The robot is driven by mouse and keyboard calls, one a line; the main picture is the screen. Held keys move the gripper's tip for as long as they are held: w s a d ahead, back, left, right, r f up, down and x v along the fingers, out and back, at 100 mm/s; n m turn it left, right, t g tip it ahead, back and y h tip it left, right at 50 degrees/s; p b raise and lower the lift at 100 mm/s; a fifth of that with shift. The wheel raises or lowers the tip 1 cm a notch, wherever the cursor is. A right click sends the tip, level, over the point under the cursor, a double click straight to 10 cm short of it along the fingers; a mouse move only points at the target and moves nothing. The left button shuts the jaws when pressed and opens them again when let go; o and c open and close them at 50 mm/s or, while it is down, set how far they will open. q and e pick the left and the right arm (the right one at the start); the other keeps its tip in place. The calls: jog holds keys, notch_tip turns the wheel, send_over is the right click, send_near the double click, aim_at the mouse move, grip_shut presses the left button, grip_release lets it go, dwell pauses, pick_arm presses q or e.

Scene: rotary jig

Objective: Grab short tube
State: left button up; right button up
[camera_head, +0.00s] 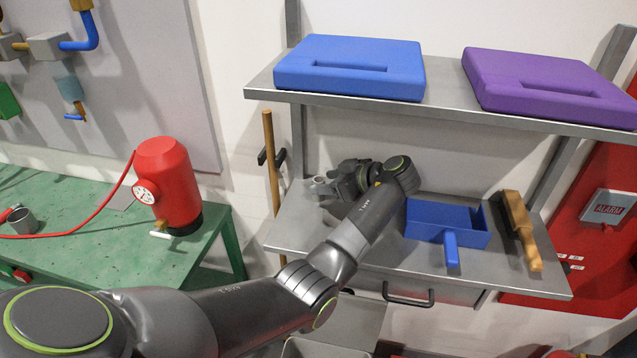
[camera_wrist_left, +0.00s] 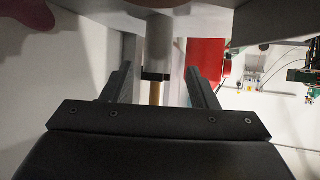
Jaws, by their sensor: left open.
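A short grey tube (camera_head: 319,180) stands on the lower metal shelf, at the left end of my left gripper in the head view. Most of it is hidden there by the gripper. In the left wrist view, which looks upside down, a light grey upright cylinder (camera_wrist_left: 159,45), seemingly the same tube, shows in line with the gap between the fingers. My left gripper (camera_head: 328,187) is open, and its two fingers also show in the left wrist view (camera_wrist_left: 160,86) with space on both sides of the cylinder. Contact is not visible. My right gripper is not in view.
A wooden pole (camera_head: 269,165) in a black clip stands beyond the tube. A blue dustpan (camera_head: 432,228) and a wooden-handled brush (camera_head: 521,228) lie on the lower shelf. Blue (camera_head: 350,62) and purple (camera_head: 550,85) cases sit above. A red tank (camera_head: 168,185) stands on the green table.

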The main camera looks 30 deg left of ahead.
aim_at(314, 183)
pick_arm(q)
jog(key=shift+w+a+p, duration=0.1)
jog(key=shift+a+p, duration=0.3)
jog(key=shift+p, duration=0.05)
jog(key=p+x, duration=0.2)
jog(key=x, duration=0.2)
jog(key=shift+w+p, duration=0.1)
jog(key=shift+p, duration=0.2)
jog(key=shift+a+f, duration=0.2)
jog(key=shift+f, duration=0.05)
jog(key=shift+d, duration=0.1)
jog(key=shift+c, duration=0.3)
jog(key=c, duration=1)
